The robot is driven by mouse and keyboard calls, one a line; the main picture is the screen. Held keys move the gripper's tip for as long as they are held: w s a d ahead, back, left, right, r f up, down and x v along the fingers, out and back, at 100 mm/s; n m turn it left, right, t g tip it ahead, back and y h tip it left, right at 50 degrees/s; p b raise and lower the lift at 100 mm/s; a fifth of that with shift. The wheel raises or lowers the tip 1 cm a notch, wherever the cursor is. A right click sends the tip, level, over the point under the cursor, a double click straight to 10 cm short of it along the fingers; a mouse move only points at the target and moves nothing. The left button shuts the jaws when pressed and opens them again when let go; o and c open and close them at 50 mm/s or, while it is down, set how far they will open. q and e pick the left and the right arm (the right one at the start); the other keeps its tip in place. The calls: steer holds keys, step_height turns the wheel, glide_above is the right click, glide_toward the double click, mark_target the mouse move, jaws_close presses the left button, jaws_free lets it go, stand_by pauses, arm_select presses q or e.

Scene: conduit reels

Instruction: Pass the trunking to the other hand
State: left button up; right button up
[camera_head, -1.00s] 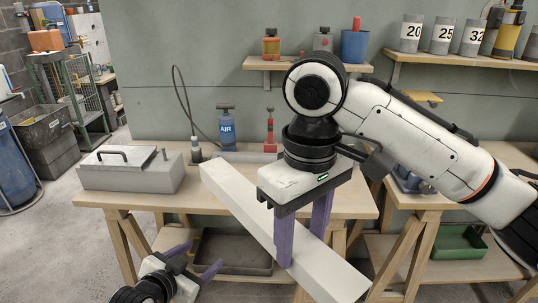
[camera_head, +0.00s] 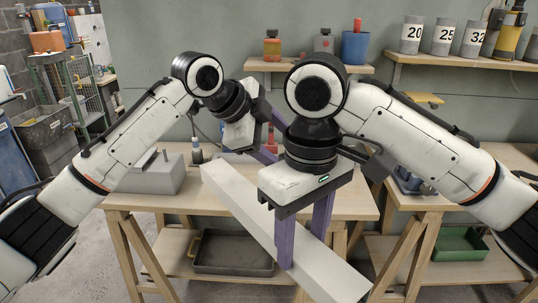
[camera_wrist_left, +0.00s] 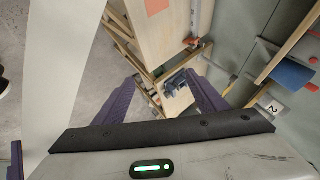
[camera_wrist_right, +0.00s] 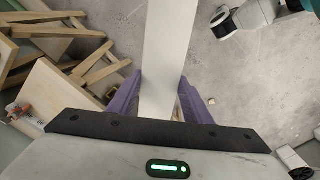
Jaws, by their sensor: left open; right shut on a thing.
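The trunking (camera_head: 235,193) is a long pale square bar, held tilted across the front of the bench, its lower end toward me at the right. My right gripper (camera_head: 300,248) is shut on it in its lower half; the right wrist view shows the trunking (camera_wrist_right: 168,45) between the purple fingers. My left gripper (camera_head: 275,138) is open and empty, above and beyond the trunking in the head view. In the left wrist view the trunking (camera_wrist_left: 55,60) runs left of the left fingers (camera_wrist_left: 160,78), outside the jaws. The left fingertips are partly hidden by the right arm.
The wooden bench (camera_head: 340,200) stands behind the trunking. A grey metal box (camera_head: 155,180) sits on its left, partly behind my left arm. A dark tray (camera_head: 232,255) lies on the lower shelf, and a green bin (camera_head: 460,243) stands at the right. Wall shelves hold several containers.

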arm_select(q)
steer(key=s+d+r+m+g+y, duration=0.1)
steer(key=s+d+m+g+y, duration=0.1)
steer(key=s+m+g, duration=0.3)
steer(key=m+y, duration=0.3)
steer(key=y, duration=0.2)
glide_toward(269, 213)
steer(key=shift+g, duration=0.4)
steer(key=f, duration=0.3)
steer(key=w+f, duration=0.1)
steer(key=f, duration=0.7)
steer(key=shift+w+a, duration=0.2)
steer(key=shift+c, duration=0.5)
steer(key=shift+r, duration=0.1)
steer(key=c, duration=1.1)
steer(key=shift+d, duration=0.1)
steer(key=shift+c, duration=1.1)
arm_select(e)
steer(key=o, duration=1)
steer(key=shift+a, duration=0.1)
steer(key=shift+c, duration=0.2)
steer(key=o, duration=0.5)
